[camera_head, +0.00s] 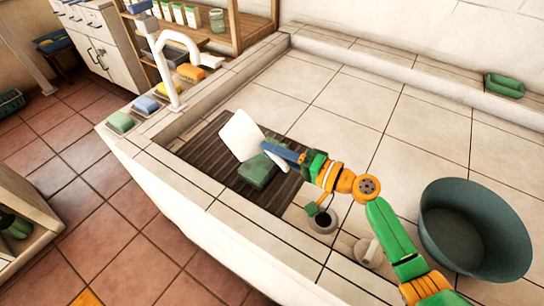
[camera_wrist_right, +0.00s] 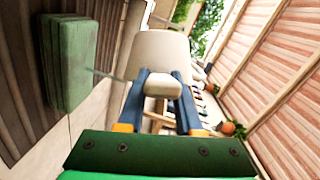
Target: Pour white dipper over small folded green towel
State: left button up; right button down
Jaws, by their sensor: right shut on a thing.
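The white dipper (camera_head: 240,136) is tilted in the air over the dark slatted mat (camera_head: 206,160). My right gripper (camera_head: 279,150) is shut on its handle. The small folded green towel (camera_head: 257,172) lies on the mat just below the dipper and is partly covered by it and the gripper. In the right wrist view the dipper (camera_wrist_right: 158,52) is between the blue fingers (camera_wrist_right: 162,84), with the towel (camera_wrist_right: 68,60) to its left. A thin pale streak (camera_wrist_right: 105,74) shows between dipper and towel; it may be water. My left gripper is out of view.
A large green basin (camera_head: 475,228) stands at the right. The tiled floor behind is mostly clear.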

jog(key=shift+w+d+f+m+t+y+b, duration=0.2)
jog(key=shift+w+d+f+m+y+b, duration=0.15)
jog(key=shift+m+b, duration=0.6)
jog(key=shift+w+d+f+m+t+y+b, duration=0.2)
jog(key=shift+d+m+y+b, duration=0.15)
jog(key=shift+m+b, duration=0.55)
jog(key=shift+w+d+f+m+t+y+b, duration=0.25)
jog(key=shift+d+m+b, duration=0.2)
jog(key=shift+m+b, duration=0.5)
